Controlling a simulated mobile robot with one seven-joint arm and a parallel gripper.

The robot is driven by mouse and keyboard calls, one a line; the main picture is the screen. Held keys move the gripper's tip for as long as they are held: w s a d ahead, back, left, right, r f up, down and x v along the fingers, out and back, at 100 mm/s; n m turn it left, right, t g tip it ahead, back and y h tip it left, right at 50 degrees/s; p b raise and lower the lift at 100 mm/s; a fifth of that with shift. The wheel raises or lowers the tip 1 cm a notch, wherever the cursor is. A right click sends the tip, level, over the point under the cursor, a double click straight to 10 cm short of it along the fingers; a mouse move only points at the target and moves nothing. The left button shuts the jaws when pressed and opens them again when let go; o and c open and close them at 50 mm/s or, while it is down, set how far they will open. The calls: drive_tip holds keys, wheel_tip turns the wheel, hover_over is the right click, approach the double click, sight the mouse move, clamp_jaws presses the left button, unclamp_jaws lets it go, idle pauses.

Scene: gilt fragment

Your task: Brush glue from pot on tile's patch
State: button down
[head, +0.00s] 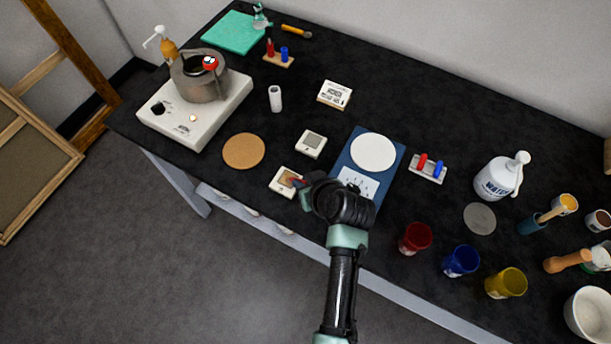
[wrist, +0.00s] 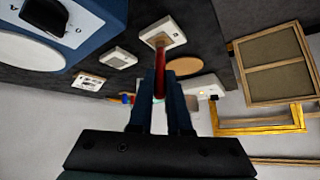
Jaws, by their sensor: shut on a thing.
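The tile (head: 278,188) is a small white square with a tan-brown patch, lying near the table's front edge; it also shows in the wrist view (wrist: 175,36). My gripper (head: 306,186) is just right of the tile and low over the table. It is shut on a slim red-handled brush (wrist: 161,62). The brush's far end reaches over the tile's patch; whether it touches cannot be told. A grey metal pot (head: 203,88) with a red-topped thing stands on the white hotplate (head: 225,112) at the left. Its contents are hidden.
A cork mat (head: 243,151) and a white square with a grey face (head: 311,143) lie near the tile. A blue scale (head: 394,162) with a round white plate is partly behind my arm. Red, blue and yellow cups (head: 461,261) stand to the right.

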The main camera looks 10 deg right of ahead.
drive_tip(key=shift+s+a, duration=0.15)
drive_tip(key=shift+s, duration=0.1)
drive_tip(key=shift+s+a+f, duration=0.1)
drive_tip(key=shift+s+a, duration=0.2)
drive_tip(key=shift+s, duration=0.05)
idle(0.7)
wheel_tip(320, 180, up, 6)
drive_tip(key=p, duration=0.5)
drive_tip(key=shift+p, duration=0.3)
